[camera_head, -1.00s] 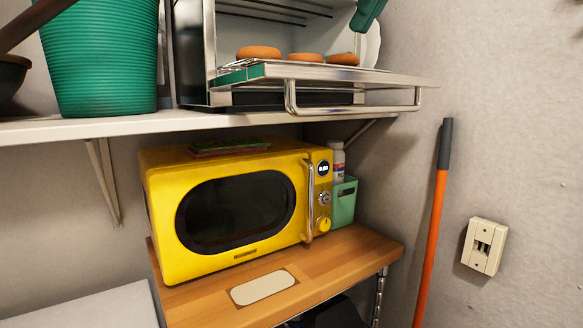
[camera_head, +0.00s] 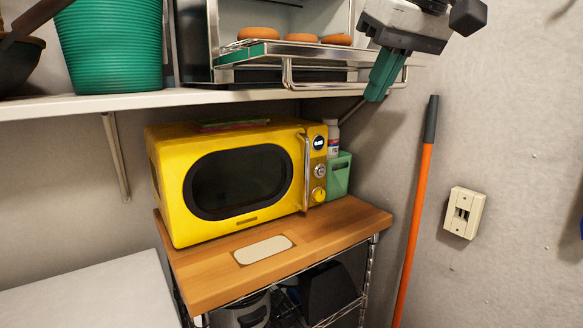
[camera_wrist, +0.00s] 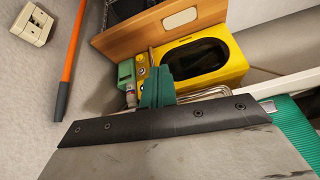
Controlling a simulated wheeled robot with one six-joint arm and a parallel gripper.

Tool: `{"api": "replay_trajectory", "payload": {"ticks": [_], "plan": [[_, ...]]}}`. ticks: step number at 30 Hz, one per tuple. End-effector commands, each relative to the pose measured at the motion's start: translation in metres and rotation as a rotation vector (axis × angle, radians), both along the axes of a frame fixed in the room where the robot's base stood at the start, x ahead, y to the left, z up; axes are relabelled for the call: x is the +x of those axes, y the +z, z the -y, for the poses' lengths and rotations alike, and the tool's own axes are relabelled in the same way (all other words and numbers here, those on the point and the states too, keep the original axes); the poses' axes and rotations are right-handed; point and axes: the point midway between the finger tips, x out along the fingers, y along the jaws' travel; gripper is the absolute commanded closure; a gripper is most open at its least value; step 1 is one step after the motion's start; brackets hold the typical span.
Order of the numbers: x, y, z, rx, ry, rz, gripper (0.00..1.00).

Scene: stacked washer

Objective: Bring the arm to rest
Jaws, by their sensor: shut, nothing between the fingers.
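My gripper (camera_head: 377,92) hangs at the upper right of the head view, in front of the right end of the open toaster oven (camera_head: 300,66). Its green fingers point down and are shut with nothing between them. In the wrist view the green fingers of my gripper (camera_wrist: 158,78) point toward the yellow microwave (camera_wrist: 215,62). The gripper appears clear of the microwave, though its exact distance from the oven's door handle cannot be told.
The yellow microwave (camera_head: 235,180) stands on a wooden board (camera_head: 345,222) below the white shelf (camera_head: 130,102). A green bucket (camera_head: 110,45) stands on the shelf. An orange-handled pole (camera_head: 415,215) leans on the right wall, near a wall socket (camera_head: 464,212). A white surface is at lower left.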

Motion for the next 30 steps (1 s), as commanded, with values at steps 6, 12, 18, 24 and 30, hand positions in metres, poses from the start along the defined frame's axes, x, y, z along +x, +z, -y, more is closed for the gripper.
{"api": "replay_trajectory", "payload": {"ticks": [6, 12, 18, 24, 30], "plan": [[-0.037, -0.099, 0.046, -0.057, -0.125, -0.137, 1.0], [-0.108, -0.216, 0.102, -0.119, -0.279, -0.29, 1.0], [-0.169, -0.289, 0.135, -0.147, -0.385, -0.379, 1.0], [-0.179, -0.292, 0.145, -0.134, -0.435, -0.367, 1.0], [-0.178, -0.292, 0.145, -0.135, -0.434, -0.368, 1.0]]}}
